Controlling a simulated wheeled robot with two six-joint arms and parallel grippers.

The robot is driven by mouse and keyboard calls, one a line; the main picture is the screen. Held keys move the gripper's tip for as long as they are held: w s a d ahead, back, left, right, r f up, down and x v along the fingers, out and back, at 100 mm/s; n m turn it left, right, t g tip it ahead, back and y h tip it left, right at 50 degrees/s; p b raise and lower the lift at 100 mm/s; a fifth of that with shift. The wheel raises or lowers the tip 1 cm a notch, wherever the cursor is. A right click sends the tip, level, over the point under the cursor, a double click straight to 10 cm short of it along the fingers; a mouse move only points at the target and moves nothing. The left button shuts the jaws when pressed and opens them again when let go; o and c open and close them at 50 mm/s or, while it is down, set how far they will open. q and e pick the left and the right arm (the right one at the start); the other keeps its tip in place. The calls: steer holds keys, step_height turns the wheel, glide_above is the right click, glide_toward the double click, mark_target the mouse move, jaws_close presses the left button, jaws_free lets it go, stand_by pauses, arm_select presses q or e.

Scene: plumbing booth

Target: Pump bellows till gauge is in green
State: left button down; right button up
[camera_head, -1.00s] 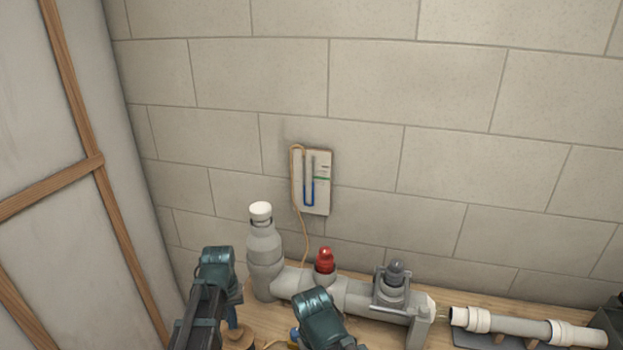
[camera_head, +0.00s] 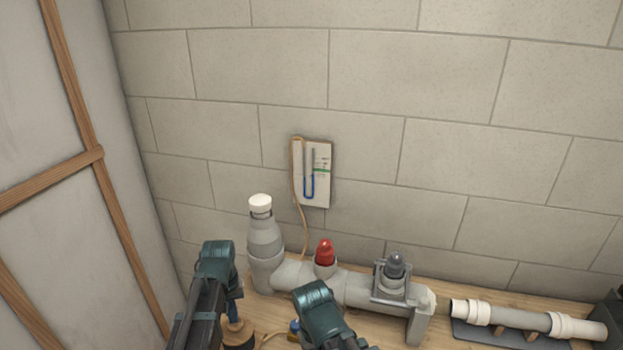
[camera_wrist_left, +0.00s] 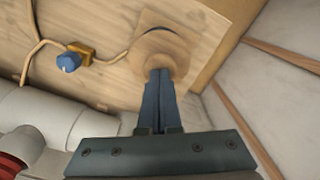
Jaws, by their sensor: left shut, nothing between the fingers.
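The gauge (camera_head: 322,188) is a white board on the block wall with a U-shaped tube, blue liquid in it and a small green mark at its right. The bellows (camera_head: 239,337) is a round wooden piece low in the head view, partly hidden by my left arm; its round top (camera_wrist_left: 165,38) shows in the left wrist view. My left gripper (camera_head: 234,312) is shut and empty, its fingers pointing down at the bellows. In the left wrist view the fingertips (camera_wrist_left: 159,74) overlap the disc's edge; I cannot tell whether they touch it. My right gripper's jaws are hidden; only its arm shows.
A grey pipe assembly (camera_head: 350,291) with a white-capped upright (camera_head: 264,240) and a red plug (camera_head: 325,254) lies behind my arms. A small blue-handled valve (camera_wrist_left: 68,62) sits on the bellows' hose. Another pipe (camera_head: 515,321) lies right. A panel wall (camera_head: 55,120) stands left.

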arm_select(q)
steer(key=shift+f+b, duration=1.2)
steer(key=shift+f, duration=0.15)
arm_select(e)
steer(key=shift+f, duration=1.35)
arm_select(q)
steer(key=shift+r+p, duration=2.05)
arm_select(e)
steer(key=shift+r, duration=2.05)
arm_select(q)
steer(key=shift+f, duration=0.1)
arm_select(e)
steer(key=shift+f, duration=0.1)
arm_select(q)
steer(key=shift+f, duration=0.1)
steer(key=shift+r, duration=0.25)
arm_select(e)
steer(key=shift+r, duration=0.2)
steer(key=shift+f, duration=0.1)
